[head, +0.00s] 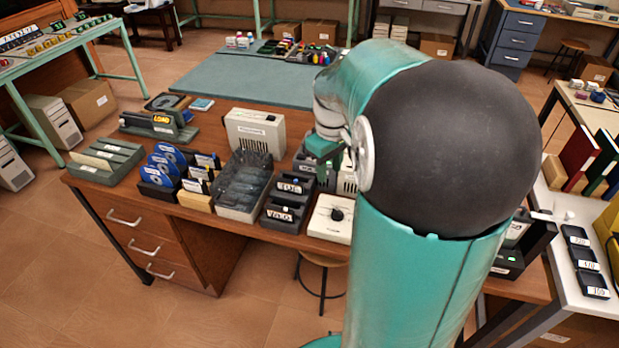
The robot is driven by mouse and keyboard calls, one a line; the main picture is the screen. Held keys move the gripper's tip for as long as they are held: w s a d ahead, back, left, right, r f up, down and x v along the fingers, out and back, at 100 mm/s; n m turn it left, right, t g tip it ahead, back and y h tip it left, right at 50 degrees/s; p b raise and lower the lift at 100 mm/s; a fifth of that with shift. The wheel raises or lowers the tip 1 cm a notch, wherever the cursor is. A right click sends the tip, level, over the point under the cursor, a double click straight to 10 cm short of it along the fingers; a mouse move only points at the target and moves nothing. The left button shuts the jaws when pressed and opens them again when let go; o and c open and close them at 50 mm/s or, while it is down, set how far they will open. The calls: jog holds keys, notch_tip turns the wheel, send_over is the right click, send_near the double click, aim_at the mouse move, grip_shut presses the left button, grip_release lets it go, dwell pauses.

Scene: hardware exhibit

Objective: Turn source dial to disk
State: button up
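A white box (321,229) with a black round dial (337,214) sits at the front edge of the wooden desk, just left of my arm. The marks around the dial are too small to read, so its setting cannot be told. My green gripper (326,175) points down above the desk, a little behind the dial and apart from it. The gripper is small and partly hidden by my arm; whether its fingers are apart or closed cannot be told. My arm also hides the desk to the right of the dial box.
Left of the dial box stand dark cartridge holders (283,205), a grey tray (238,190), blue disks (166,163) and a device with a yellow "LOAD" label (162,121). A beige box (254,132) stands behind them. The green mat (235,82) is mostly clear.

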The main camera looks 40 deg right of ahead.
aim_at(336, 209)
jog(key=d+f, duration=0.1)
jog(key=f, duration=0.4)
jog(key=d+f, duration=0.1)
jog(key=f, duration=0.4)
jog(key=d+f, duration=0.1)
jog(key=f, duration=0.5)
jog(key=shift+d, duration=0.2)
grip_shut()
